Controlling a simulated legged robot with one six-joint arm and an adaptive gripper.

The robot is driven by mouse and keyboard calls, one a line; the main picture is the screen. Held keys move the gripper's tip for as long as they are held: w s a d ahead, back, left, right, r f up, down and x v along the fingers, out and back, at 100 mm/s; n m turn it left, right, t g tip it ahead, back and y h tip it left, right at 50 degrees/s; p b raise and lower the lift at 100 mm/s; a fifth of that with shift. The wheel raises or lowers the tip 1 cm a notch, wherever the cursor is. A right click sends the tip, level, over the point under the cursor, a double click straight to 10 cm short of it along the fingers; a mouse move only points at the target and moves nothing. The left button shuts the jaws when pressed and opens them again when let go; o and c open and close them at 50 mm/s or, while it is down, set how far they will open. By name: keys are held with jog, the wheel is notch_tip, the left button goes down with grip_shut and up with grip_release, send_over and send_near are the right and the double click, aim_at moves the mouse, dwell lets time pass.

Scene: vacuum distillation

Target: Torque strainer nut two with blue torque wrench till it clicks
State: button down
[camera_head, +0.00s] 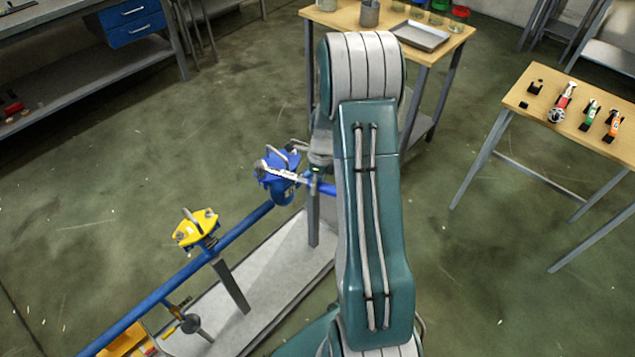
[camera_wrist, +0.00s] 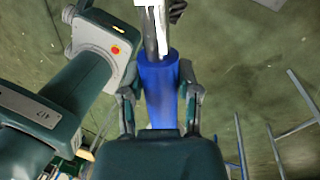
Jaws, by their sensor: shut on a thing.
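My gripper (camera_wrist: 160,92) is shut on the blue handle of the torque wrench (camera_wrist: 158,85). In the wrist view its silver shaft and white scale run up past the top edge, so the wrench's head is out of that view. In the head view the pale wrench shaft (camera_head: 279,175) lies across the top of the blue strainer (camera_head: 282,190) on the blue pipe. Whether the wrench's head sits on a nut there cannot be told. The strainer nuts are too small to tell apart.
The blue pipe (camera_head: 160,293) runs on grey posts above a pale base (camera_head: 265,290). A wooden table (camera_head: 575,140) at right holds red, green and orange-marked tools in black holders. Another table (camera_head: 350,17) with a grey tray stands behind my arm. Floor between is clear.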

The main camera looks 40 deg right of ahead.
jog(key=shift+a, duration=0.1)
jog(key=shift+s+a+m, duration=0.3)
jog(key=shift+a+m, duration=0.2)
jog(key=shift+a, duration=0.15)
jog(key=shift+s+a+m, duration=0.3)
jog(key=shift+a+m, duration=0.2)
jog(key=shift+a, duration=0.1)
jog(key=shift+d, duration=0.1)
jog(key=shift+w+d+n, duration=0.15)
jog(key=shift+d+n, duration=0.15)
jog(key=shift+d, duration=0.05)
jog(key=shift+r, duration=0.15)
jog(key=a+v, duration=0.1)
jog(key=v, duration=0.7)
jog(key=shift+s+a+r, duration=0.25)
dwell(0.4)
